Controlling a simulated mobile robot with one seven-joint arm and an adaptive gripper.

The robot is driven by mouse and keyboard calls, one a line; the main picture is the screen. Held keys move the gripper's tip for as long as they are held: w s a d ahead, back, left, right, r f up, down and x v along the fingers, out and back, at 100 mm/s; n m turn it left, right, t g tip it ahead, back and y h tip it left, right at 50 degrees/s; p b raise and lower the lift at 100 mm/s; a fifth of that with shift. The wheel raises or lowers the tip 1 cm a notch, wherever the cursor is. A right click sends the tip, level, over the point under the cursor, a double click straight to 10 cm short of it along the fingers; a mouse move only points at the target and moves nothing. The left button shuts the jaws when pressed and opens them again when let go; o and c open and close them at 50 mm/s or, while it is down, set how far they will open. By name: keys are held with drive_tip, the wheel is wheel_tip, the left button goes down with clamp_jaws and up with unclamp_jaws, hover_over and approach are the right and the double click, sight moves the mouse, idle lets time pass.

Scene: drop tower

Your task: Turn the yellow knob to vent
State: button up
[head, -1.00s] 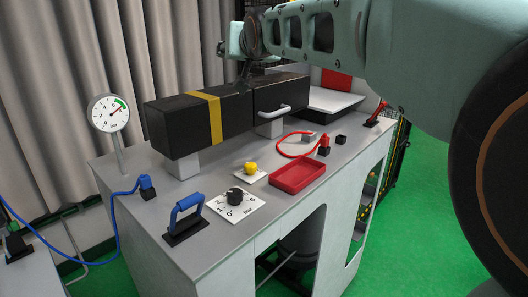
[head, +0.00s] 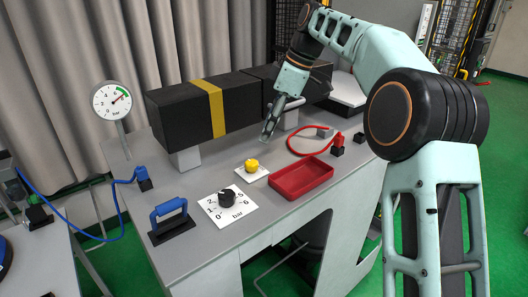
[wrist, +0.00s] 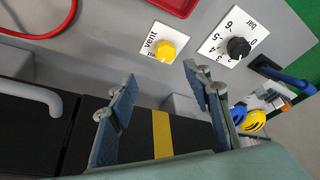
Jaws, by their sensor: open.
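The yellow knob (head: 252,164) sits on a small white plate on the grey bench top. In the wrist view the yellow knob (wrist: 166,51) shows with the word "vent" on its plate (wrist: 151,41). My gripper (head: 268,135) is above the bench, behind the knob and slightly right of it, and apart from it. In the wrist view my gripper (wrist: 163,82) has its two fingers spread wide with nothing between them, and the knob appears beyond the gap between the fingertips.
A black dial (head: 226,197) and blue handle (head: 169,218) stand left of the knob; a red tray (head: 301,178) is right. A black block (head: 186,113) with a yellow band lies behind. A gauge (head: 112,101) stands at the back left. A red hose (head: 300,143) lies behind the tray.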

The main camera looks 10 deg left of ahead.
sight(252, 162)
drive_tip(key=x, duration=0.7)
drive_tip(key=s+x, duration=0.1)
drive_tip(key=x, duration=0.2)
drive_tip(key=shift+a+f, duration=0.2)
drive_tip(key=c, duration=1.1)
